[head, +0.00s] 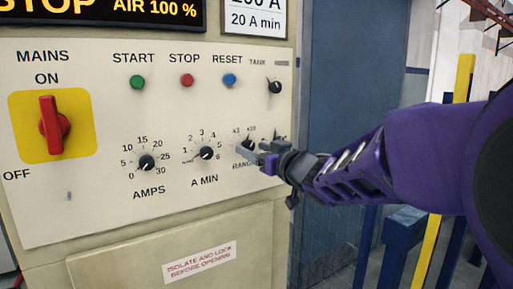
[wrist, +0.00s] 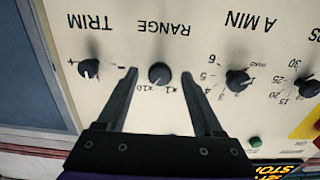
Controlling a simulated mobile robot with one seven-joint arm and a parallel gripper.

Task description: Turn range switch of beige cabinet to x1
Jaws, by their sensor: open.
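The beige cabinet (head: 110,220) fills the left and middle of the head view. Its range switch (head: 247,145), a small round black knob, sits at the lower right of the panel, partly behind my gripper (head: 257,157). In the wrist view, upside down, the range switch (wrist: 159,75) shows between the x10 and x1 labels. Its pale pointer mark seems to lean towards x10, but is too small to be sure. My gripper (wrist: 158,74) is open, one finger on each side of the knob, with gaps on both sides. I cannot tell how far the fingertips are from the panel.
The trim knob (wrist: 89,69) and the A MIN knob (wrist: 237,80) flank the range switch. The AMPS knob (head: 146,162), red mains switch (head: 50,125) and start, stop and reset buttons are further left or above. A yellow post (head: 449,160) stands behind my arm.

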